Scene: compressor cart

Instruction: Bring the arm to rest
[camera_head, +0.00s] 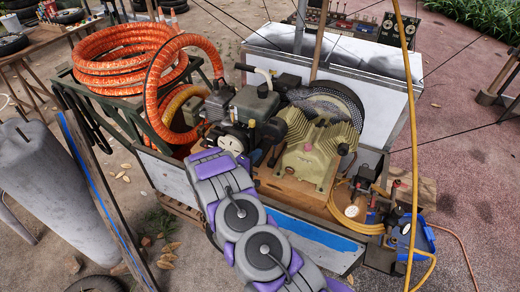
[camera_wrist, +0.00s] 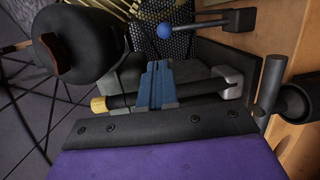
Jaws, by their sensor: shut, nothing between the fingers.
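My purple and grey arm (camera_head: 245,220) reaches up from the bottom of the head view, over the front edge of the compressor cart (camera_head: 310,236). Its far end lies close to the dark engine (camera_head: 255,105) and left of the olive compressor block (camera_head: 318,150). The fingertips cannot be made out in the head view. In the wrist view my gripper (camera_wrist: 156,70) shows as two blue fingers side by side, shut and empty. A dark rod with a yellow end (camera_wrist: 99,104) lies across behind them. I cannot tell whether the fingers touch it.
A coiled orange hose (camera_head: 125,55) sits on the cart's left. A yellow hose (camera_head: 412,130) hangs at the right. In the wrist view, a blue-knobbed lever (camera_wrist: 164,31), a rounded black part (camera_wrist: 70,42) and a wooden surface (camera_wrist: 300,115) are close around the gripper. Paving (camera_head: 470,170) at right is open.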

